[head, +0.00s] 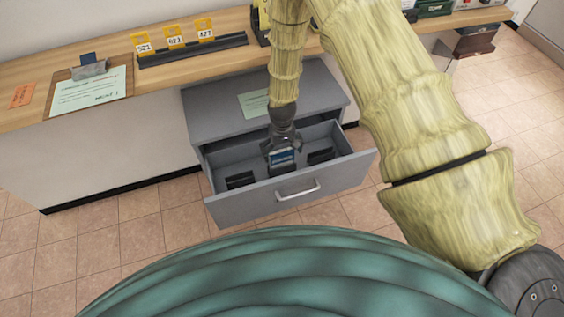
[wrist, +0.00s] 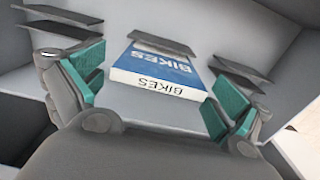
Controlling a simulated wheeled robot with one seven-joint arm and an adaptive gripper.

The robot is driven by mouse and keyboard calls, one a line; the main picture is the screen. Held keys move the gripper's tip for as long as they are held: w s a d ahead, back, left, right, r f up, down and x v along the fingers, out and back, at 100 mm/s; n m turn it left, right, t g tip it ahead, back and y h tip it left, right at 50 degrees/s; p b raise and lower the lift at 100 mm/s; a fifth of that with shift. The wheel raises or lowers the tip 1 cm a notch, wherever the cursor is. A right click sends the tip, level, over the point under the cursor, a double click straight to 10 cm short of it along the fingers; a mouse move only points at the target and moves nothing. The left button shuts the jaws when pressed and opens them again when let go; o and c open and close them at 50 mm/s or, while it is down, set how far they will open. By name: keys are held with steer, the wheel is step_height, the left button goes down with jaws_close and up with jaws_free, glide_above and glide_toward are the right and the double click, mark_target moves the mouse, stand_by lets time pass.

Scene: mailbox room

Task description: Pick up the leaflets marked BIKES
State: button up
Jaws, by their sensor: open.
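The BIKES leaflets (wrist: 160,73) are a blue and white stack, with BIKES printed on the top and on the near edge in the wrist view. They lie in the open grey drawer, and the stack also shows in the head view (head: 283,159). My gripper (wrist: 155,95) reaches down into the drawer and is open. Its two teal-padded fingers stand on either side of the stack, with visible gaps left and right. In the head view my gripper (head: 281,146) partly covers the far end of the stack.
Black dividers stand in the drawer left (head: 240,180) and right (head: 320,156) of the stack. The grey drawer front (head: 296,193) has a metal handle. The wooden counter (head: 210,55) above holds a clipboard (head: 90,92) and yellow numbered tags (head: 174,36).

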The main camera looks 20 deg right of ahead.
steer(key=shift+f, duration=0.3)
steer(key=c, duration=1.2)
steer(key=shift+r, duration=0.1)
